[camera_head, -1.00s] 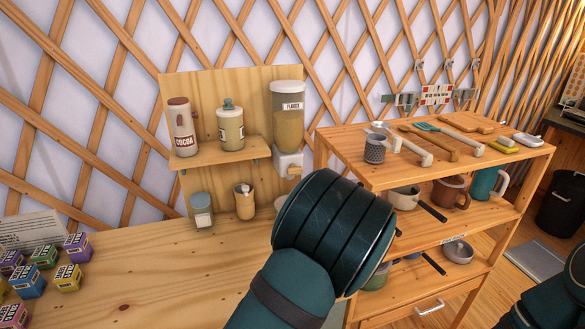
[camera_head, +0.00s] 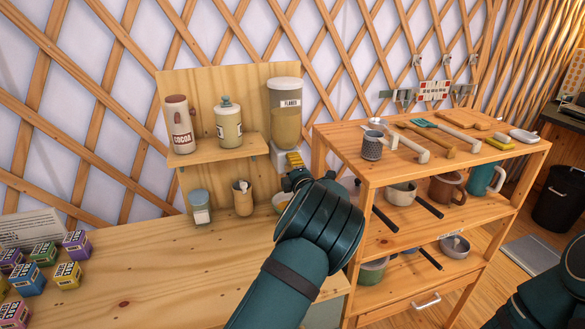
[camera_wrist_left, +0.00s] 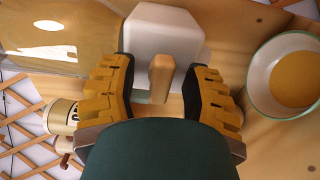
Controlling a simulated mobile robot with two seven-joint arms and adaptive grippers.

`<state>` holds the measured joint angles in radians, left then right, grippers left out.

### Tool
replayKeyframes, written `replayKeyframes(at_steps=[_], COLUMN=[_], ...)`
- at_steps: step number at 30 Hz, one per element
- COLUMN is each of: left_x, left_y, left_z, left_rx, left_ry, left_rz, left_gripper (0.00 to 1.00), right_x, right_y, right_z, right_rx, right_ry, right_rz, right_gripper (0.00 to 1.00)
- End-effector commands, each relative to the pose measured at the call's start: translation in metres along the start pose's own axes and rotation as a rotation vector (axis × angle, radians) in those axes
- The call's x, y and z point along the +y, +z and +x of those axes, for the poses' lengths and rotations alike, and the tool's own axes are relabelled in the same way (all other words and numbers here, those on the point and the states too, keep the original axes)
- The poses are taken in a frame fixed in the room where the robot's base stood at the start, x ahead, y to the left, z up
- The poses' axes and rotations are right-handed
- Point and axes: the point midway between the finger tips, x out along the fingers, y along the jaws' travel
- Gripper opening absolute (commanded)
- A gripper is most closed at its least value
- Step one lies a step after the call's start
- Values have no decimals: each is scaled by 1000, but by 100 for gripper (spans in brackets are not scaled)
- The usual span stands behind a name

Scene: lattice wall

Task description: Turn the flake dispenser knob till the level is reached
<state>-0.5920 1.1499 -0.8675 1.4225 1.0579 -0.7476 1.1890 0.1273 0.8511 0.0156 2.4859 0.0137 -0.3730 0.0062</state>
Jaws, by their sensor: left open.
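The flake dispenser (camera_head: 285,112) is a clear hopper with a white lid, a "FLAKES" label and tan contents, mounted on the wooden back panel. Its white base (camera_wrist_left: 155,32) carries a wooden knob (camera_wrist_left: 160,75). My left gripper (camera_head: 294,166) is at the base. In the left wrist view its yellow fingers (camera_wrist_left: 160,84) are open, one on each side of the knob, with gaps showing. A pale, green-rimmed bowl (camera_wrist_left: 250,85) with tan contents is beside the base; my arm mostly hides it in the head view. I cannot make out a level mark. My right gripper is out of view.
Below are a jar (camera_head: 200,206) and a cup (camera_head: 243,199). Several coloured boxes lie at left. A wooden rack (camera_head: 345,165) with mugs and utensils is at right.

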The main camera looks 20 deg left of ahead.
Motion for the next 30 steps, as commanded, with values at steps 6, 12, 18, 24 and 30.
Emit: replayKeyframes(at_steps=[6,12,18,24,30], left_x=[0,0,0,0,0], left_y=[0,0,0,0,0], left_z=[0,0,0,0,0], left_rx=[0,0,0,0,0], left_ry=[0,0,1,1,2], left_rz=[0,0,0,20,105], left_gripper=[51,0,0,0,0], right_x=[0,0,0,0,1], right_y=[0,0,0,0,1], right_z=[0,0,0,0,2], right_rx=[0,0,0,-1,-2], right_ry=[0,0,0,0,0], right_rz=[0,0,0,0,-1], right_gripper=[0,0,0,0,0])
